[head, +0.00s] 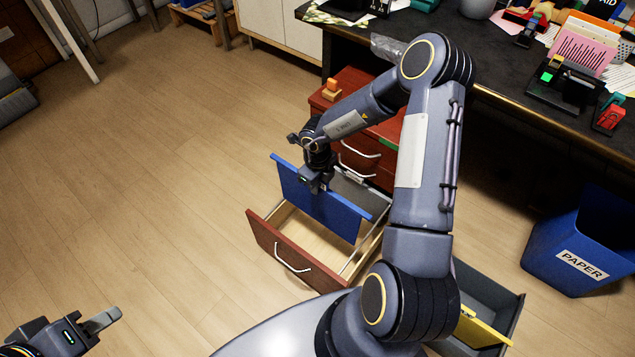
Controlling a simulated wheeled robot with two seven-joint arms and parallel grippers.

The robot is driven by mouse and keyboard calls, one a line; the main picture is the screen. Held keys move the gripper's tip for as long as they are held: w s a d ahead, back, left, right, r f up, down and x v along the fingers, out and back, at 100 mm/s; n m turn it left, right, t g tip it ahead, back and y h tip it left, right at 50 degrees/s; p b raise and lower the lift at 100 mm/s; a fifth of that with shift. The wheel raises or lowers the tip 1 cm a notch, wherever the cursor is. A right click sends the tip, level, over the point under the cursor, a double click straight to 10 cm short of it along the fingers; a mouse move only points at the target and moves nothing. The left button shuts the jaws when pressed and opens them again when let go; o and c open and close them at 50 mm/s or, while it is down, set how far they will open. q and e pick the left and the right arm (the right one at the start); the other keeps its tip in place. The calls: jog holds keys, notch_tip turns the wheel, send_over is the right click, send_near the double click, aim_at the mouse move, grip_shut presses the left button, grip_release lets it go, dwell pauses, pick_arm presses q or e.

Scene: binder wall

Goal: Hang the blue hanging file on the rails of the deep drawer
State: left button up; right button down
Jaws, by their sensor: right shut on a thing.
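The blue hanging file (335,218) is upright over the open deep drawer, its top edge running across the drawer's width. My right gripper (318,184) is shut on its top edge near the middle. Its lower part is at the drawer opening; I cannot tell whether its ends touch the rails. The deep drawer (275,247) has a red-brown front with a silver handle and a light wooden floor. A thin rail (357,252) shows along its right side. My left gripper (103,320) is at the lower left, far from the drawer; its opening is unclear.
A grey file (352,192) is in the drawer behind the blue one. The red cabinet (350,88) stands behind, beside the dark desk (495,85). A blue paper bin (570,240) is at right. A grey crate (485,290) with something yellow is at lower right. The left floor is clear.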

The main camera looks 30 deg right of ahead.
jog(key=shift+f, duration=0.15)
jog(key=shift+f, duration=1.7)
jog(key=shift+f+b, duration=0.9)
jog(key=shift+f, duration=1.3)
jog(key=shift+f+b, duration=1.3)
jog(key=shift+f, duration=1.4)
